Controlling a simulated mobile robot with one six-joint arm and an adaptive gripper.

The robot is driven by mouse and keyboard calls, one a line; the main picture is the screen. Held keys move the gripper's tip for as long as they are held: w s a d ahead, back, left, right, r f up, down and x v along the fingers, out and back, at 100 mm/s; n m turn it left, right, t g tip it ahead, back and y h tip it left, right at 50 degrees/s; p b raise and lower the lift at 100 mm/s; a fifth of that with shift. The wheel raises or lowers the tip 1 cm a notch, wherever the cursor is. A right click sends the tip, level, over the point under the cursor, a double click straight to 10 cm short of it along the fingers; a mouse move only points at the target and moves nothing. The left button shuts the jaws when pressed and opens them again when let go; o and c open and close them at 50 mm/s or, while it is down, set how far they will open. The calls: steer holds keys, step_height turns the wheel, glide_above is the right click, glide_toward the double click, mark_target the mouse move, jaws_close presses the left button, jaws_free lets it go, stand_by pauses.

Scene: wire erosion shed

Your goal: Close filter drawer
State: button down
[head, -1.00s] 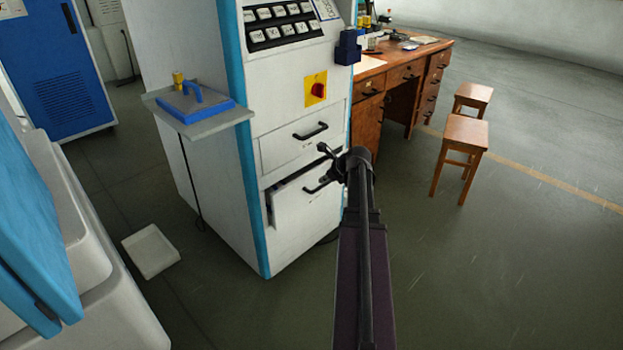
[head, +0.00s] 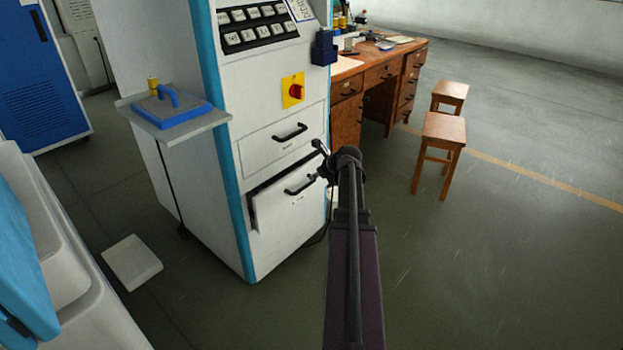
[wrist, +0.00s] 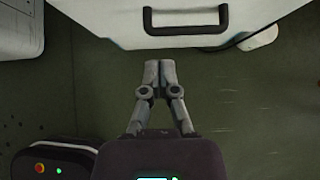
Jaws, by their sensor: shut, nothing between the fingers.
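The lower drawer (head: 280,212) of the white cabinet stands partly pulled out, with a dark gap along its top edge. Its black handle (head: 299,186) faces out. I cannot read its label. My gripper (head: 321,160) is just right of that handle in the head view, partly hidden behind my own arm. In the wrist view my gripper (wrist: 160,64) is shut and empty, its fingertips below a white drawer front (wrist: 120,25) with a black handle (wrist: 187,28). Fingertips and handle are apart; contact with the front is not clear.
The upper drawer (head: 262,150) is shut. The white cabinet (head: 180,200) has a side shelf (head: 200,125) with a blue-handled block. A wooden desk (head: 345,120) and two stools (head: 440,130) stand at right. A white tray (head: 132,262) lies on the floor. Floor at right is clear.

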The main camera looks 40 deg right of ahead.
mark_target(288, 177)
steer(key=b+x, duration=0.2)
steer(key=x, duration=0.1)
steer(key=b+x, duration=0.2)
steer(key=x, duration=0.2)
steer(key=w+r+b+x, duration=0.1)
steer(key=x, duration=0.2)
steer(key=shift+w+f+b, duration=0.1)
steer(key=shift+w+b, duration=0.1)
steer(key=shift+b, duration=0.2)
steer(key=shift+w+a, duration=0.15)
steer(key=shift+w, duration=0.7)
steer(key=shift+w+a, duration=0.1)
steer(key=shift+w, duration=1.25)
steer(key=shift+s, duration=0.2)
